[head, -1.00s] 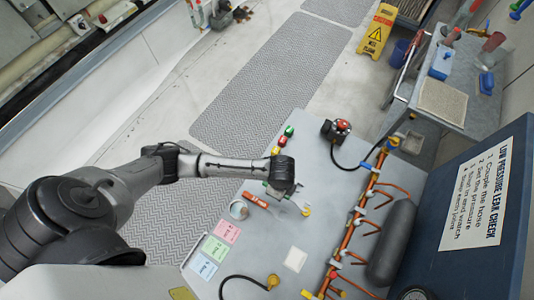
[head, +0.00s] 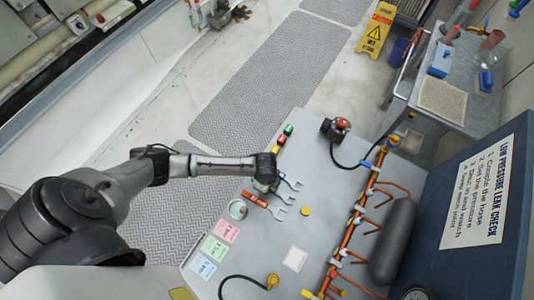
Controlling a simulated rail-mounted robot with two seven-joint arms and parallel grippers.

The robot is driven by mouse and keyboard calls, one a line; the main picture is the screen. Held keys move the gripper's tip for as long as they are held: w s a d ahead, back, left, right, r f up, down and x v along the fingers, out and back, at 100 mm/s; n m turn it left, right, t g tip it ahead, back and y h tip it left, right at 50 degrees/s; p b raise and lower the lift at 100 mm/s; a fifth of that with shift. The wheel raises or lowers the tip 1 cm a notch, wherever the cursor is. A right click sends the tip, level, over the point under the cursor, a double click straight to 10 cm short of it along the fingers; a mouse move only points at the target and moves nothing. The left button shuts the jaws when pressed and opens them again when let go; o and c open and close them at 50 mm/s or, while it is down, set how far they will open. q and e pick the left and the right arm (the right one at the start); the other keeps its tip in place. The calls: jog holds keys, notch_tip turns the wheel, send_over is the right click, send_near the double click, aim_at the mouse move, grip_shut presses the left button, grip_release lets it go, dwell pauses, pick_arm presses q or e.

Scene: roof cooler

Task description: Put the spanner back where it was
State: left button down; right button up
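Several spanners lie on or just above the grey bench top. One has an orange-red handle (head: 256,199) and a silver open jaw (head: 279,213) pointing right. Another silver spanner jaw (head: 294,184) shows just right of my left gripper (head: 270,186), with more silver between the two. My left gripper points down over the handle end of these spanners. Its wrist hides its fingers, so I cannot tell whether it is open or shut on a spanner. My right gripper is not in view.
Pink, green and blue cards (head: 215,248) and a small round dish (head: 238,209) lie nearby. Green, yellow and red pieces (head: 281,140) sit above. A yellow cap (head: 305,211), a white pad (head: 295,259) and an orange pipe manifold (head: 350,235) are right.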

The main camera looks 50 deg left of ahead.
pick_arm(q)
jog(key=shift+f, duration=0.15)
jog(key=c, duration=0.9)
grip_release()
jog(key=shift+c, duration=0.2)
notch_tip(320, 180, up, 12)
jog(key=p, duration=0.2)
jog(key=s+d+r+n+t+h, duration=0.2)
jog(key=s+d+n, duration=0.3)
jog(key=s+d, duration=0.3)
jog(key=s+a+r+n+t+y, duration=0.1)
jog(key=s+a+r+n+y, duration=0.1)
jog(key=s+a+n, duration=0.4)
jog(key=shift+s+r+n+t, duration=0.3)
jog(key=shift+s+r+n, duration=0.25)
jog(key=shift+s+n, duration=0.5)
